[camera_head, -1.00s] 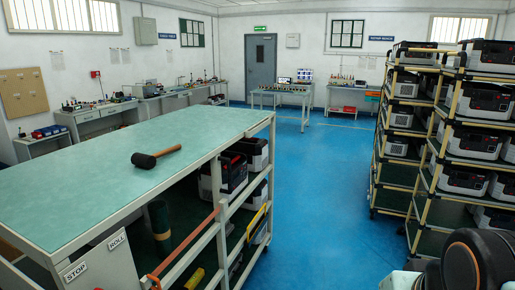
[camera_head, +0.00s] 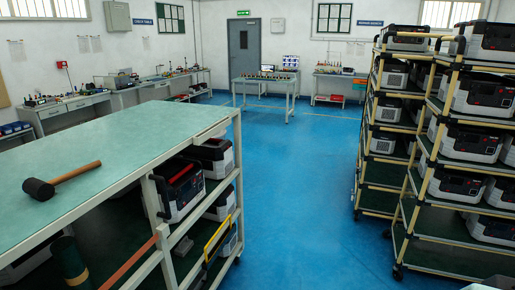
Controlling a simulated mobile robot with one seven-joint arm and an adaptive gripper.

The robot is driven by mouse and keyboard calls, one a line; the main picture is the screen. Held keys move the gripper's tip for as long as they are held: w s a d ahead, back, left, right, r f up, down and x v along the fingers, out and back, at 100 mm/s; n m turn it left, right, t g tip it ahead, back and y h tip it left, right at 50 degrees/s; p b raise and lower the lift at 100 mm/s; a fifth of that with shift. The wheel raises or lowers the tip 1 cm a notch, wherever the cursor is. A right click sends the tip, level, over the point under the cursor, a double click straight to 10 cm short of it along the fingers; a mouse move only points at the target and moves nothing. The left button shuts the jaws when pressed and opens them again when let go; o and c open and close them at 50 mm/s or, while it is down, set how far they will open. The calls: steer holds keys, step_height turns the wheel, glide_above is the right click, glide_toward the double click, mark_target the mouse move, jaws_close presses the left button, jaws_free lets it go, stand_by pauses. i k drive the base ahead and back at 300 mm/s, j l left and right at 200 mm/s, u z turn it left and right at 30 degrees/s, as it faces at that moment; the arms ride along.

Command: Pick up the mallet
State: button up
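The mallet (camera_head: 61,181) lies on its side on the green top of the workbench cart (camera_head: 110,186), at the left of the head view. Its black head (camera_head: 38,189) is toward the left, and its wooden handle (camera_head: 80,172) points right and slightly away. Nothing touches it except the bench top. My gripper is not in view.
Shelves under the bench top hold black-and-white units (camera_head: 182,190). Tall racks (camera_head: 402,210) loaded with similar units stand at the right. Open blue floor (camera_head: 290,200) lies between them. Tables line the back wall, with a grey door (camera_head: 244,54) there.

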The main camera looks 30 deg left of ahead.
mark_target(42, 190)
steer(key=i+u, duration=0.35)
steer(key=i, duration=0.15)
steer(key=i+l+u, duration=0.15)
steer(key=i+u, duration=0.2)
steer(key=i, duration=0.15)
steer(key=i+u, duration=0.35)
steer(key=i+j+u, duration=0.1)
steer(key=u, duration=0.25)
steer(key=i+l+u, duration=0.1)
steer(key=i+u, duration=0.4)
steer(key=u, duration=0.25)
steer(key=i+u, duration=0.2)
steer(key=u, duration=0.15)
steer(key=i+u, duration=0.15)
steer(key=u, duration=0.25)
